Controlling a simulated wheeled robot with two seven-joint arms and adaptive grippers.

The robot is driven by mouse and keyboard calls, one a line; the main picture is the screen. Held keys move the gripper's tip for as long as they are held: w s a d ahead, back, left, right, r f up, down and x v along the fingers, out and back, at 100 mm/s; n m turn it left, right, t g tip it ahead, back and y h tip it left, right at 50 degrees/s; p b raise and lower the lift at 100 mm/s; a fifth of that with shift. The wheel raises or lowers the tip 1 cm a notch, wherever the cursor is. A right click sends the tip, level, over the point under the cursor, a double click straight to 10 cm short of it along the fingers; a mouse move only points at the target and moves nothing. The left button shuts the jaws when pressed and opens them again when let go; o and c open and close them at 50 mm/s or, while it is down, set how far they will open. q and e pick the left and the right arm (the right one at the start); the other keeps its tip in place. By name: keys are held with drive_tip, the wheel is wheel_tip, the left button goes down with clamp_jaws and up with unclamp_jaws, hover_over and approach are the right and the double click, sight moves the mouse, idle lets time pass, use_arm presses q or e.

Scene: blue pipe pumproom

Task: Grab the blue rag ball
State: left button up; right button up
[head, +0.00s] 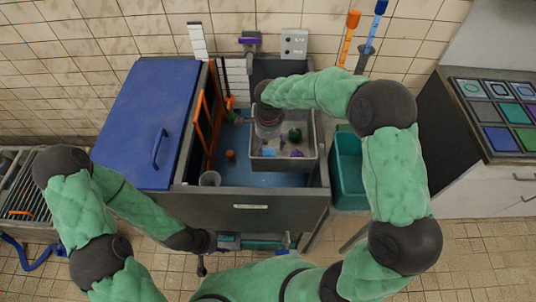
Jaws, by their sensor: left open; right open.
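A small blue thing (269,153), which looks like the blue rag ball, lies in the grey tray (284,164) near its front left part. My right gripper (267,131) points down over the left part of this tray, just behind the blue thing in the picture. It is open, and I see nothing held in it. Its fingers are small and dark, so I cannot tell how close they are to the blue thing. My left gripper (207,242) is open and low, in front of the cart, away from the tray.
A dark green ball (295,134) and a purple thing (296,154) share the tray. A blue lid (150,115) and teal bin (347,165) flank this area.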

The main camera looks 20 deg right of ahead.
sight(270, 150)
drive_tip(key=shift+w+d+f+b, duration=0.1)
drive_tip(key=shift+f+b, duration=0.2)
drive_tip(key=shift+f, duration=1.1)
drive_tip(key=shift+w+d+f+b, duration=0.1)
drive_tip(key=shift+f+b, duration=0.2)
drive_tip(key=shift+f, duration=1.05)
drive_tip(key=shift+s, duration=0.1)
drive_tip(key=shift+c, duration=0.3)
drive_tip(key=c, duration=1.1)
